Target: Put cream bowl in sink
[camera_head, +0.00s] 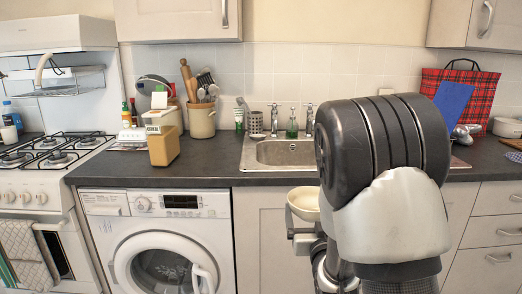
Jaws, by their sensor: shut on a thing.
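The cream bowl (303,203) is held in front of the counter, just below and before the sink's front edge. My gripper (304,236) is shut on the bowl, with its fingers mostly hidden behind my dark and white arm links. The steel sink (286,153) is set into the dark counter behind the bowl. Its left part shows; its right part is hidden behind my arm. The visible part of the basin looks empty.
A tan block-shaped container (164,147) stands on the counter (215,170) left of the sink. Taps (274,120) and a green bottle (292,124) stand behind the basin. A utensil crock (201,121) is farther left. The washer (160,245) is below the counter.

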